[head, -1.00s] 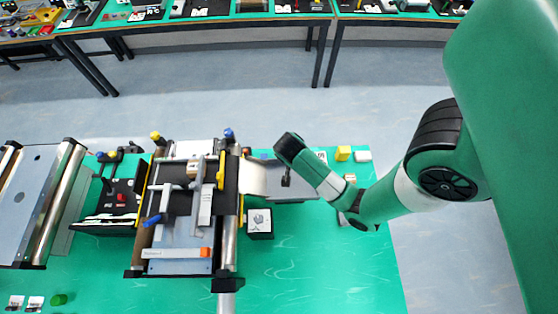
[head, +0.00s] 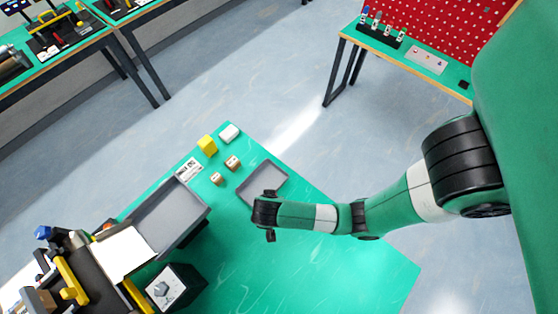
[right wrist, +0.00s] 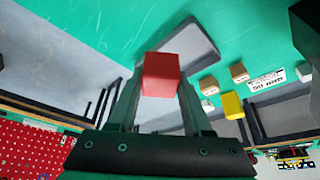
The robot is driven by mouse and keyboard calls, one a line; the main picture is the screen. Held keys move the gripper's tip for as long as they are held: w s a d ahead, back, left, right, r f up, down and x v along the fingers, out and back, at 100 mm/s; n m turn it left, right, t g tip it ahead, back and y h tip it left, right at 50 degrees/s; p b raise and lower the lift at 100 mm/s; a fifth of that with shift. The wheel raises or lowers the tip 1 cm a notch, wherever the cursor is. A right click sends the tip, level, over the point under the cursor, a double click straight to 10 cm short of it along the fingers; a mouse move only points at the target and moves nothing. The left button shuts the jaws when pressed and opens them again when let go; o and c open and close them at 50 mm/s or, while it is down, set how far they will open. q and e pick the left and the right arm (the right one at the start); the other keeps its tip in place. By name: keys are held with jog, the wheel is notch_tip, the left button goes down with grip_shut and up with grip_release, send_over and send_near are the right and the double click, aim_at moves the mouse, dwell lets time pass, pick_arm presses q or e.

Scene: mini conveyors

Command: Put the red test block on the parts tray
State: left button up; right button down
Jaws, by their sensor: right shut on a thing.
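The red test block (right wrist: 161,74) is between the fingers of my right gripper (right wrist: 160,92) in the right wrist view, and they are shut on it. In the head view the block is hidden by my wrist. The parts tray, a shallow grey tray (head: 262,176), lies on the green table. My right wrist covers its near edge in the head view. In the right wrist view the tray (right wrist: 195,38) shows just beyond the block, its inside empty where visible. The height of the block above it is unclear. My left gripper is not in view.
Wooden cubes (head: 232,162), a yellow block (head: 207,145) and a white block (head: 229,133) stand left of the tray. A larger grey tray (head: 188,205) adjoins the conveyor at left. A black box (head: 190,278) stands in front. The green table right of it is clear.

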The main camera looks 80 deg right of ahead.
jog(key=w+a+f+n+b, duration=0.1)
jog(key=a+f, duration=0.1)
jog(key=a, duration=0.1)
jog(key=b, duration=0.3)
send_near(262, 182)
jog(key=shift+s+d+f+t+b, duration=0.25)
jog(key=shift+d+f+b, duration=0.5)
jog(key=shift+b, duration=0.4)
jog(key=shift+w+d, duration=0.1)
jog(key=shift+d+f, duration=0.2)
jog(key=shift+f, duration=0.2)
notch_tip(262, 182, down, 3)
jog(key=shift+w+d+f+b, duration=0.15)
jog(key=shift+f+b, duration=0.1)
jog(key=shift+b, duration=0.95)
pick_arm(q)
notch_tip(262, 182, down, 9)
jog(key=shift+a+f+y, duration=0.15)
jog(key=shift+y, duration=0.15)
pick_arm(e)
jog(key=shift+r, duration=0.15)
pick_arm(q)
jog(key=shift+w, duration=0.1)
